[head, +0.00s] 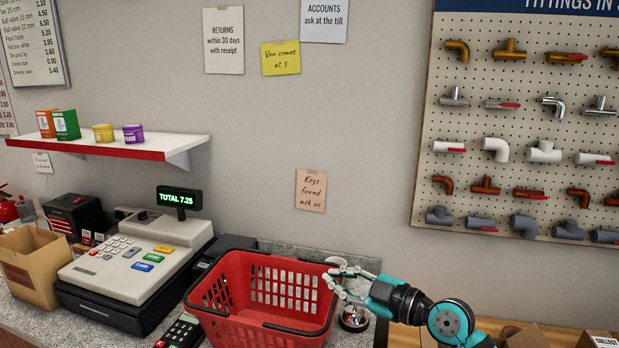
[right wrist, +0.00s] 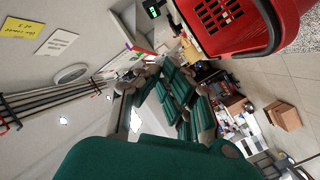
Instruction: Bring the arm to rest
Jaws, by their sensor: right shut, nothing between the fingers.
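My right arm (head: 452,322) comes in from the lower right in the head view, teal and black. Its gripper (head: 334,280) is shut and empty, with its fingers pointing left at the right rim of the red basket (head: 235,291). I cannot tell whether the fingertips touch the rim. The right wrist view shows the green gripper fingers (right wrist: 165,88) with nothing between them, and the red basket (right wrist: 272,38) at the upper right. My left gripper is not in view.
A silver bell (head: 354,318) stands on the counter below the gripper. Cardboard boxes (head: 527,337) show at lower right. A pegboard of fittings (head: 520,120) hangs behind.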

